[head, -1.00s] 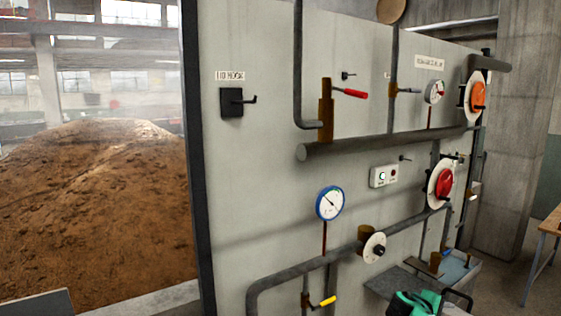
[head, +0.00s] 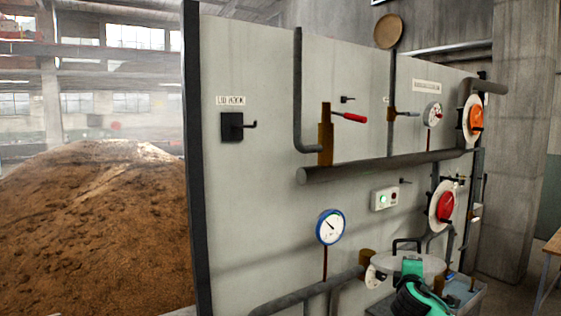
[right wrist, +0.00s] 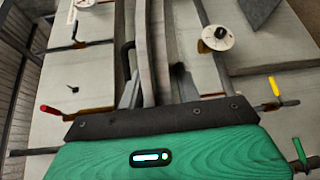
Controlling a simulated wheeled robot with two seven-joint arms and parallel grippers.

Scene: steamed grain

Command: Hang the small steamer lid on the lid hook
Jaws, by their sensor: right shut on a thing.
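The lid hook (head: 231,127) is a black square plate on the grey panel with a short peg pointing right. A label (head: 231,100) is above it, and the peg is empty. The small steamer lid (head: 432,264) is a grey disc with a black loop handle (head: 407,241), at the lower right of the head view. My right gripper (head: 412,270), green and black, is shut on the lid in front of the panel. In the right wrist view the lid (right wrist: 146,45) appears nearly edge-on at the gripper (right wrist: 157,92). The exact finger contact is unclear. My left gripper is out of view.
A thick horizontal pipe (head: 390,165), a red-handled valve (head: 349,117), a blue gauge (head: 331,227) and a switch box (head: 384,199) stand out from the panel between lid and hook. Lower pipes (head: 300,295) run near the lid. The panel around the hook is clear.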

